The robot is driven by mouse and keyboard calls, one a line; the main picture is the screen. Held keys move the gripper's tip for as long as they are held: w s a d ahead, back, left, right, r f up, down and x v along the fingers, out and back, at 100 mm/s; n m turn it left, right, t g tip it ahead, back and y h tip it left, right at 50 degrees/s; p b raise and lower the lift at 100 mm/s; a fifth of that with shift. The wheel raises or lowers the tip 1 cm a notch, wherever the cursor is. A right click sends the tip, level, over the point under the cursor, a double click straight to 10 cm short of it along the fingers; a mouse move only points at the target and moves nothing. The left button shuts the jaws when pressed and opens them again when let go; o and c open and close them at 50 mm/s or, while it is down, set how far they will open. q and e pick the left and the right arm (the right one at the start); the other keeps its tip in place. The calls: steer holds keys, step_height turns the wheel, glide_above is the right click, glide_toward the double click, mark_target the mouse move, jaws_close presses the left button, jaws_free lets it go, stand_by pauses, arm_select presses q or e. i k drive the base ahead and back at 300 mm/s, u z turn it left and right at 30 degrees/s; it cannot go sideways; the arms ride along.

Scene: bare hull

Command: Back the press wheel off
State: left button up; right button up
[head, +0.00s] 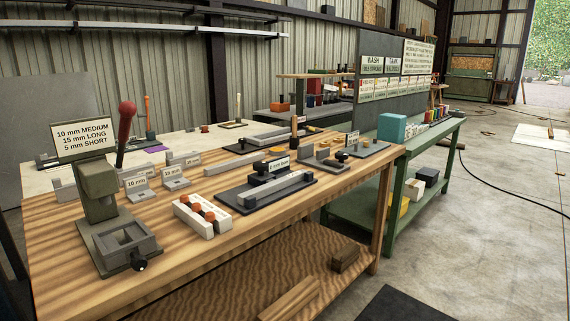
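A grey-green press (97,190) stands on the near left of the wooden bench. A lever with a red knob (127,108) rises just behind it. A square open fixture (127,240) sits at the press's foot. A black round knob (138,261) is on the fixture's front right; I cannot tell whether it is the press wheel. A black plate (262,190) farther right bears a grey bar and a black clamp-like part with a knob and label. Neither of my grippers is in view.
A white block (202,216) with several orange-topped pieces lies between press and plate. Small labelled grey brackets (176,184) stand behind it. A green table (440,140) with a sign board (385,85) stands to the right. The concrete floor (480,230) at right is mostly open.

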mark_target(259, 166)
steer(key=z, duration=1)
steer(key=k, duration=0.5)
steer(key=u, duration=0.7)
steer(key=i, duration=0.95)
steer(key=u, duration=0.05)
